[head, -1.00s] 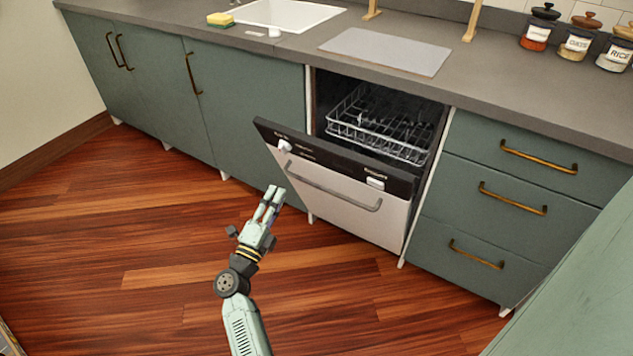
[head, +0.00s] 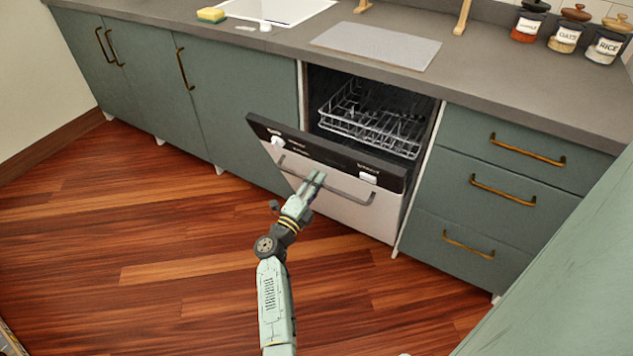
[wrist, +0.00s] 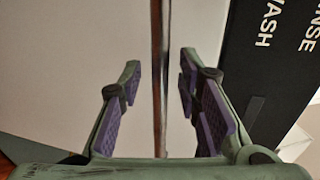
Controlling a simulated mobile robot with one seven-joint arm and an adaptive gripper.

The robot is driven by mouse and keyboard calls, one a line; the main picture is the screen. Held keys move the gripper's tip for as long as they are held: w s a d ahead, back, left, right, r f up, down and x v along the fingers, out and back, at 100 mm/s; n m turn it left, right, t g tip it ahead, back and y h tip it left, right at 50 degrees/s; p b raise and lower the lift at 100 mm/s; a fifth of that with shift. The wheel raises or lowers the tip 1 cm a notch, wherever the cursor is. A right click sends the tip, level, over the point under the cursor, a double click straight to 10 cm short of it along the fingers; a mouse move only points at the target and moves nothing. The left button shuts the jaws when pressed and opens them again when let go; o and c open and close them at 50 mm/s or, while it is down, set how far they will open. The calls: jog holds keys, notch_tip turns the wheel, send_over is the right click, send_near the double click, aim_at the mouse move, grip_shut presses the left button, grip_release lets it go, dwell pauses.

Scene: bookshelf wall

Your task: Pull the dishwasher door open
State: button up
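The dishwasher door (head: 355,217) is partly open, tilted outward at the top, with a white front and a black control strip (head: 325,153). Its grey bar handle (head: 345,192) crosses the upper front. My gripper (head: 316,178) is at the left-middle part of the handle in the head view. In the wrist view my gripper (wrist: 160,68) is open, with purple-padded fingers apart. The handle (wrist: 160,110) runs between the fingers with gaps on both sides. I cannot tell how deep it sits between them.
A wire rack (head: 370,125) shows inside the dishwasher. Drawers (head: 500,190) with brass handles stand to the right and green cabinets (head: 235,115) to the left. Another green surface (head: 560,260) edges the lower right. The wooden floor (head: 150,235) in front is clear.

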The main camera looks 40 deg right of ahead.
jog(key=shift+w+d, duration=0.1)
jog(key=shift+c, duration=0.3)
grip_shut()
dwell(0.6)
